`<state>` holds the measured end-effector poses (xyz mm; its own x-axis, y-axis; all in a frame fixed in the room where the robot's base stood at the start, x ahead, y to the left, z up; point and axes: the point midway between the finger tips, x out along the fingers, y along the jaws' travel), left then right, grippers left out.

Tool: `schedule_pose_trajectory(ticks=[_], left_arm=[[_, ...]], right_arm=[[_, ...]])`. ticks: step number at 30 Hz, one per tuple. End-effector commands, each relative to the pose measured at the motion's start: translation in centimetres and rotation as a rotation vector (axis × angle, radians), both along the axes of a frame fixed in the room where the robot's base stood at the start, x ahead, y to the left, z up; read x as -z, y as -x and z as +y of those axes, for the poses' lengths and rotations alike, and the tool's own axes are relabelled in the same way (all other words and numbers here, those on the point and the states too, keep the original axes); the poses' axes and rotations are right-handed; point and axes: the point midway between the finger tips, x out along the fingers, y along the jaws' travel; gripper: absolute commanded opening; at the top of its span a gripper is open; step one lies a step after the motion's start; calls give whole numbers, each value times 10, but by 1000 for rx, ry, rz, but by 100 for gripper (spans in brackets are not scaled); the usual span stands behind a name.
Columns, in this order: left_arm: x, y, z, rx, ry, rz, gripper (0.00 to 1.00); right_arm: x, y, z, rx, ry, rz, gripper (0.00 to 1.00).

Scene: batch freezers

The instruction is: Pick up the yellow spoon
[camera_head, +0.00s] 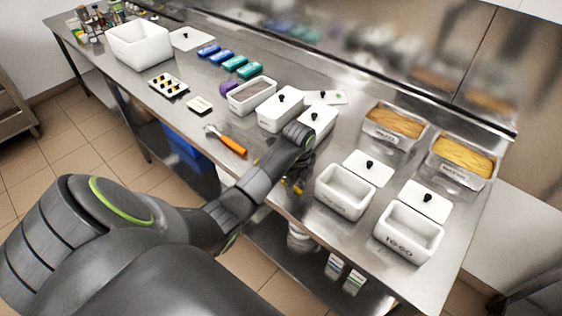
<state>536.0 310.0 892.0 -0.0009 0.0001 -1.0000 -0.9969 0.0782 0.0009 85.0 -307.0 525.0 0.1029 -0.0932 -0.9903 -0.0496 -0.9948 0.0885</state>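My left arm reaches across the front edge of the steel counter. My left gripper (293,168) points down at that edge, with its fingers mostly hidden behind my own wrist. Small yellow parts (292,187) show just under it, and they may be the yellow spoon. The rest of that thing is hidden, and I cannot tell whether the fingers touch it. A utensil with an orange handle (232,145) and a metal head lies on the counter to the left of the gripper. My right gripper is not in view.
White lidded containers (279,107) stand behind the gripper. Open white boxes (343,191) stand to its right. Two bins with yellow contents (463,160) are at the back right. A large white tub (139,45) is at the far left. The counter's front left is fairly clear.

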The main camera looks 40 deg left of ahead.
Motion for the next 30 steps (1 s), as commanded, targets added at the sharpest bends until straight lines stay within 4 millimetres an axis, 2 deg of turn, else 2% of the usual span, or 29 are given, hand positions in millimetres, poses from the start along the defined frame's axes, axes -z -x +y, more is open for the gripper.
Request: schedule_pose_trajectory(ticks=[3,12,23,26,30], left_arm=[[0,0,0,0,0,0,38],[0,0,0,0,0,0,0],[-1,0,0,0,-1,-1,0],[-8,-1,1,0,-1,-5,0],[-30,-2,0,2,-1,-8,0]], right_arm=[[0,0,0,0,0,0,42],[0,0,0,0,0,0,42],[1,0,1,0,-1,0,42],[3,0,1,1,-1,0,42],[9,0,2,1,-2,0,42]])
